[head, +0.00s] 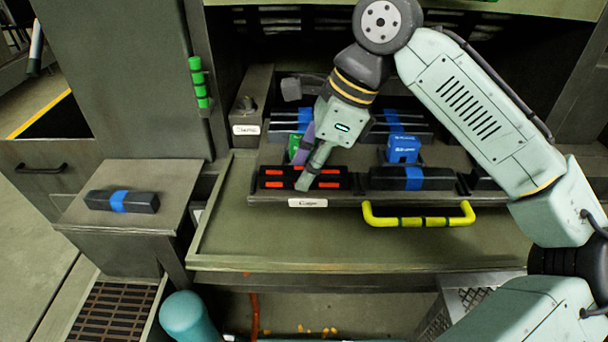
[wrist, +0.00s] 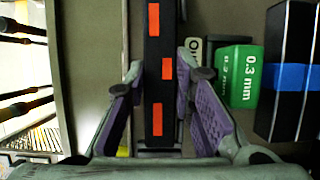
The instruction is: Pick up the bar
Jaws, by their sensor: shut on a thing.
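A black bar with orange patches (head: 270,180) lies along the front edge of the tray at centre-left in the head view. It also shows in the wrist view (wrist: 154,90), running lengthwise between the fingers. My gripper (head: 308,172) reaches down over the bar's middle, and its purple-padded fingers (wrist: 162,75) are shut on the bar from both sides. Part of the bar is hidden behind a finger in the head view. I cannot tell whether it is clear of the tray.
A black bar with a blue band (head: 120,201) lies on the left side table. Another (head: 392,178) lies right of my gripper on the tray (head: 270,200). A green block marked 0.3 mm (wrist: 240,76) stands near the fingers. A yellow handle (head: 418,221) projects from the tray's front.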

